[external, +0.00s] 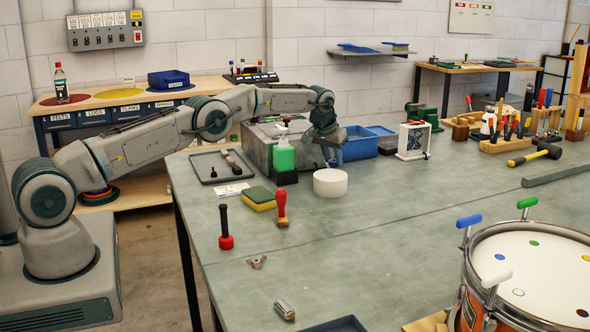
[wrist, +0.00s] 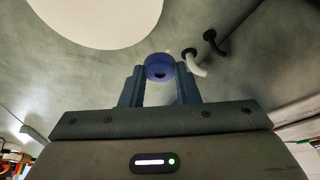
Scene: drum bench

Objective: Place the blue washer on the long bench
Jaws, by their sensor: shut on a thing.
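The blue washer (wrist: 160,67) is a small dark-blue ring with a hole, held between my fingertips in the wrist view. My gripper (wrist: 160,75) is shut on it. In the external view my gripper (external: 334,155) points down over the back part of the long bench (external: 360,240), behind the white round block (external: 330,182). I cannot make out the washer there. The bench has a wide grey-green top, which also shows beyond the fingers in the wrist view (wrist: 205,25). I cannot tell the exact gap between washer and bench top.
A green bottle (external: 284,160), a grey metal box (external: 262,145), blue bins (external: 358,143) and a white-framed device (external: 412,141) stand near my gripper. A sponge (external: 258,199) and a red-handled tool (external: 282,208) lie nearer. A drum (external: 530,270) stands front right. The bench's middle is clear.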

